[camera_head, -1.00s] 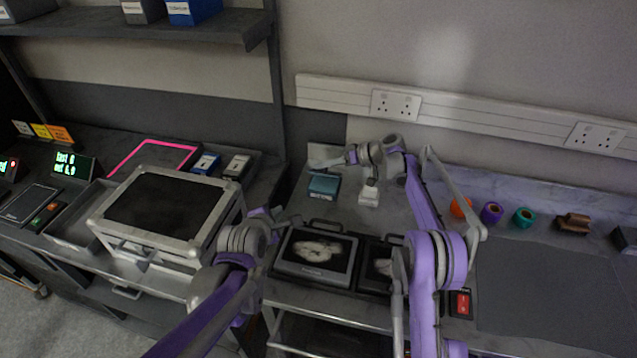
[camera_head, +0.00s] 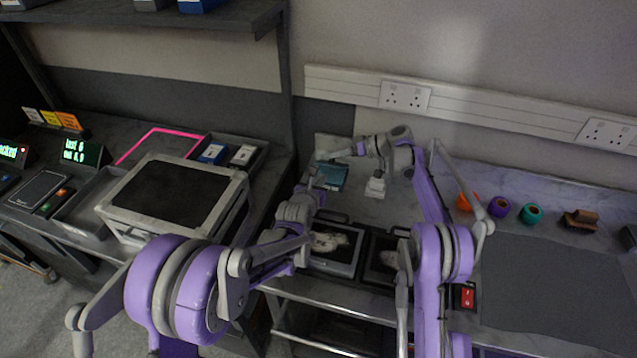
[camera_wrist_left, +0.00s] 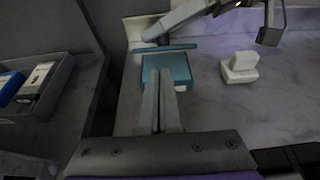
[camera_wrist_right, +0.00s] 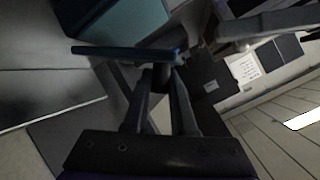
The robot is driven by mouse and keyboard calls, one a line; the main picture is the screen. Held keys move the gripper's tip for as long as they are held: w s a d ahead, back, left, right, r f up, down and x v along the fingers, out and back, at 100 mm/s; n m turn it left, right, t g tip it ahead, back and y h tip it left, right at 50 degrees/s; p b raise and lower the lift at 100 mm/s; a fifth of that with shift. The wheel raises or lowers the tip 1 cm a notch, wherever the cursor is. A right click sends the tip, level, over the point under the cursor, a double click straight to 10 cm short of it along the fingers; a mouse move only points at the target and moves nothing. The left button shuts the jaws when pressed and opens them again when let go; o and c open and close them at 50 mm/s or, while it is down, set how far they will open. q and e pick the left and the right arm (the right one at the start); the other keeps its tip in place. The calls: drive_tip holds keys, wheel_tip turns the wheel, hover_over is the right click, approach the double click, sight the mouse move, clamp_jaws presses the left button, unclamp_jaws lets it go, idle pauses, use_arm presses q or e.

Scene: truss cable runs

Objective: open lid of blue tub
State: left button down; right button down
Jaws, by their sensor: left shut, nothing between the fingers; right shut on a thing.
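The blue tub (camera_head: 333,178) stands on the bench at the back; it also shows in the left wrist view (camera_wrist_left: 178,68). A thin teal lid (camera_wrist_left: 165,48) shows edge-on at the tub's far side, and in the right wrist view (camera_wrist_right: 120,52). My right gripper (camera_wrist_right: 165,66) is shut on this lid, reaching in from the right. I cannot tell whether the lid still joins the tub. My left gripper (camera_wrist_left: 160,72) is shut and empty, its fingertips in front of the tub's near side and partly covering it.
A white block (camera_head: 375,187) stands right of the tub. A tray with small boxes (camera_head: 262,150) and a grey-framed case (camera_head: 225,200) are to the left. Tape rolls (camera_head: 499,208) stand at the right.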

use_arm(q)
drive_tip(key=x, duration=0.5)
drive_tip(key=shift+w+d+f, duration=0.1)
drive_tip(key=shift+w, duration=0.1)
drive_tip(key=shift+w+r, duration=0.45)
drive_tip(key=shift+r, duration=0.25)
use_arm(e)
drive_tip(key=shift+s+a, duration=0.1)
use_arm(q)
drive_tip(key=shift+d, duration=0.1)
use_arm(e)
drive_tip(key=c, duration=0.7)
unclamp_jaws()
drive_tip(key=shift+c, duration=0.2)
